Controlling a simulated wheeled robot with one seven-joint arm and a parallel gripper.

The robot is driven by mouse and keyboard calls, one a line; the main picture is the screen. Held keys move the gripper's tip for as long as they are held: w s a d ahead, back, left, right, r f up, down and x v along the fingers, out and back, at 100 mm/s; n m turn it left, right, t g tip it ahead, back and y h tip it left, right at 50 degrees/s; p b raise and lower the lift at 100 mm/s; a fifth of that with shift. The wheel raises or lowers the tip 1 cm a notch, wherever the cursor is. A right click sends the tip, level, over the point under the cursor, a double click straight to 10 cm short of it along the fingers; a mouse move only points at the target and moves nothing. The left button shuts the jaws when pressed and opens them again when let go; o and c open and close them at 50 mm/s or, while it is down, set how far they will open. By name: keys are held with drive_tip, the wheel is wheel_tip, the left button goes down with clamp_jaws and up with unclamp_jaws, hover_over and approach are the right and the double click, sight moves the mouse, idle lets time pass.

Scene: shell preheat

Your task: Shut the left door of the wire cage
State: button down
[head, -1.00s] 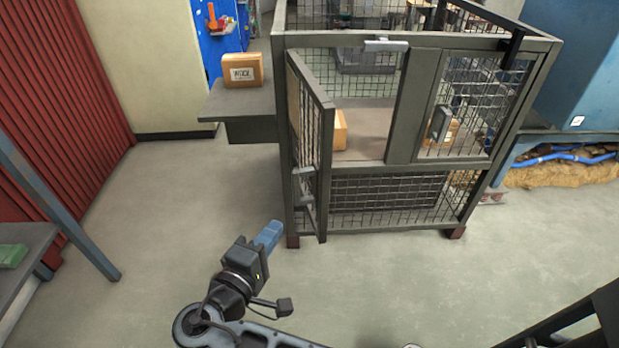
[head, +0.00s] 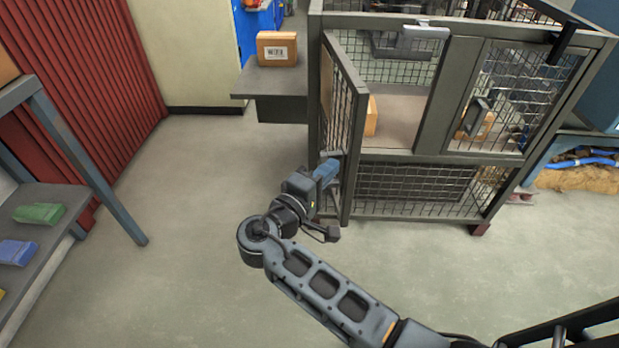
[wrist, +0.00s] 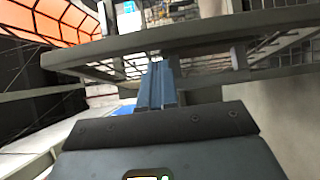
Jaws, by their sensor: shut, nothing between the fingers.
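The wire cage (head: 433,155) stands right of centre in the head view, with a grey frame and black mesh. Its left door (head: 345,110) is open and swung out toward me, hinged at the cage's left post. The right door (head: 510,95) sits in the plane of the cage front. My gripper (head: 326,170), with blue fingers, is shut and empty at the lower outer side of the left door. It overlaps the door's handle area, and I cannot tell whether it touches. In the wrist view the blue fingers (wrist: 156,88) point at grey frame bars.
A grey side shelf with a cardboard box (head: 277,48) adjoins the cage's left. Boxes (head: 371,117) sit inside the cage. The floor between rack and cage is clear.

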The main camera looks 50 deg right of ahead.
drive_tip(key=shift+s+d, duration=0.6)
drive_tip(key=shift+d, duration=0.15)
